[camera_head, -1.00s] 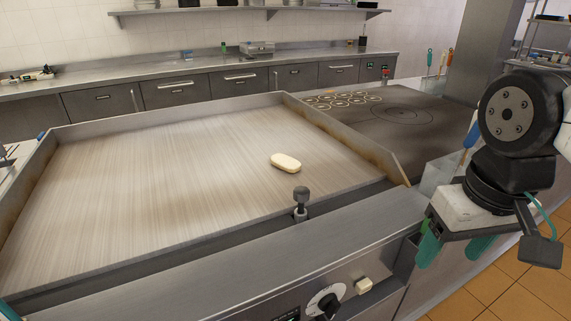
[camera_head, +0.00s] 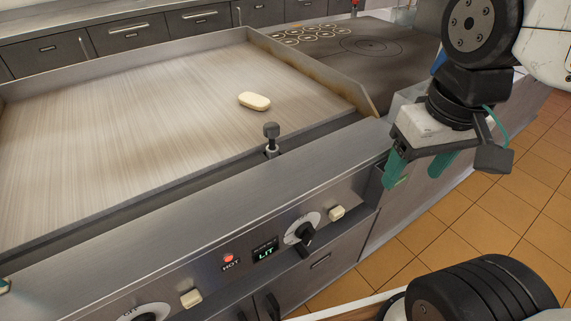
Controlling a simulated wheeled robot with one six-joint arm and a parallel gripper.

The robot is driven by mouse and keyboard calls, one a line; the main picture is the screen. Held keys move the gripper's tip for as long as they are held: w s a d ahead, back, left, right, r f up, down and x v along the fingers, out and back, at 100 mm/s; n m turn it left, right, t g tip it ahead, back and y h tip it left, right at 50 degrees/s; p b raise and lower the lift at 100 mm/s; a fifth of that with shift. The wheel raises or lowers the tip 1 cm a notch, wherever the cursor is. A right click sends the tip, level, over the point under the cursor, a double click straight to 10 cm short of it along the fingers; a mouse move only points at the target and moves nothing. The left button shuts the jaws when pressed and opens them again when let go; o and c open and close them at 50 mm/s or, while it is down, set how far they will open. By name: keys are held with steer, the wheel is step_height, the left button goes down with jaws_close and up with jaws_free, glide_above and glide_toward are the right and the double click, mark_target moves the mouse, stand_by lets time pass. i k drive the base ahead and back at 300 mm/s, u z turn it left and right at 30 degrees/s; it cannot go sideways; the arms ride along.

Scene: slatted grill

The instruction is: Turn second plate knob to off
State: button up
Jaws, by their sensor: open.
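A black knob (camera_head: 305,235) with a white dial ring sits on the front panel of the flat grill plate (camera_head: 150,130). A display (camera_head: 265,252) reading "LIT" and a red lamp (camera_head: 229,258) marked "HOT" are left of it. Another dial (camera_head: 146,314) is partly cut off at the bottom edge. I cannot tell from this view which is the second plate knob. My gripper (camera_head: 419,172) has teal fingers, is open and empty, and hangs right of the knob and higher in the picture, apart from it.
Cream blocks (camera_head: 336,213) sit on the panel beside the dials. A pale yellow bar (camera_head: 254,101) lies on the plate, behind a short upright post (camera_head: 271,138). A dark cooktop (camera_head: 372,45) with rings is at the back right. Tiled floor (camera_head: 450,215) is clear at right.

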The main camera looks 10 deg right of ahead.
mark_target(306, 233)
steer(key=z, duration=1.9)
steer(key=k, duration=1.1)
steer(key=u, duration=1.9)
